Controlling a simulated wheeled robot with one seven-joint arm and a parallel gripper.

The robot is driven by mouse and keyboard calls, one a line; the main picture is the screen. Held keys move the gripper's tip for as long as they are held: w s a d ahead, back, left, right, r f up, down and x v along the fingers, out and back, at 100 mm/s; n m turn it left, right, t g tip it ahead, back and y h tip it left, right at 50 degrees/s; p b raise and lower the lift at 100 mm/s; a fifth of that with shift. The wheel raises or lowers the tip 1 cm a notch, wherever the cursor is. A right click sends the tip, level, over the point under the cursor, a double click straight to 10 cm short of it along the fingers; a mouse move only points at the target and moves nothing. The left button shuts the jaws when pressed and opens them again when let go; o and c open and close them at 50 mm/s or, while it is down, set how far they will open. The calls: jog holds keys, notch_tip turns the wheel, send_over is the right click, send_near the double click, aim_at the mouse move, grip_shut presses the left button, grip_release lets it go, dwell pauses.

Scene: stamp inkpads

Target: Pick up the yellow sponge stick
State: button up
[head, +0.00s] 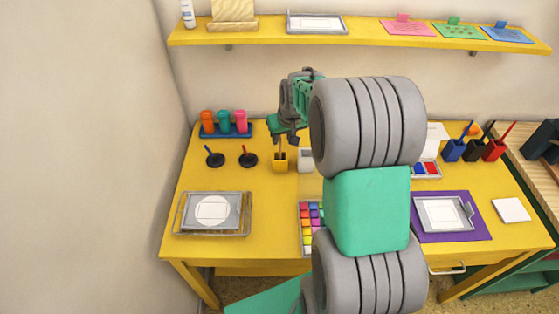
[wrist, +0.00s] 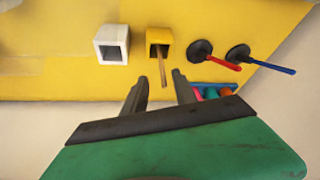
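A yellow square cup (head: 280,164) stands on the yellow table, and it also shows in the wrist view (wrist: 159,36). A thin tan stick (wrist: 162,70) rises out of it, with its lower end hidden inside; I take it for the yellow sponge stick, though no sponge shows. In the head view the stick (head: 280,146) stands just under my gripper. My gripper (wrist: 160,76) is open, with its two dark fingers apart on either side of the stick's upper end. I cannot tell whether either finger touches it.
A white square cup (wrist: 111,44) stands beside the yellow cup. Two black round holders (head: 214,159) (head: 248,159) with blue and red sticks are to its left. A blue rack with colored tubes (head: 225,123) stands behind. My arm hides the table's middle; the front left holds a metal tray (head: 181,222).

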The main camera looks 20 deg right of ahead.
aim_at(280, 143)
jog(key=x, duration=0.3)
jog(key=p+x, duration=0.1)
jog(key=x, duration=0.1)
jog(key=shift+s+a, duration=0.15)
jog(key=shift+a, duration=0.15)
jog(key=shift+c, duration=0.4)
grip_shut()
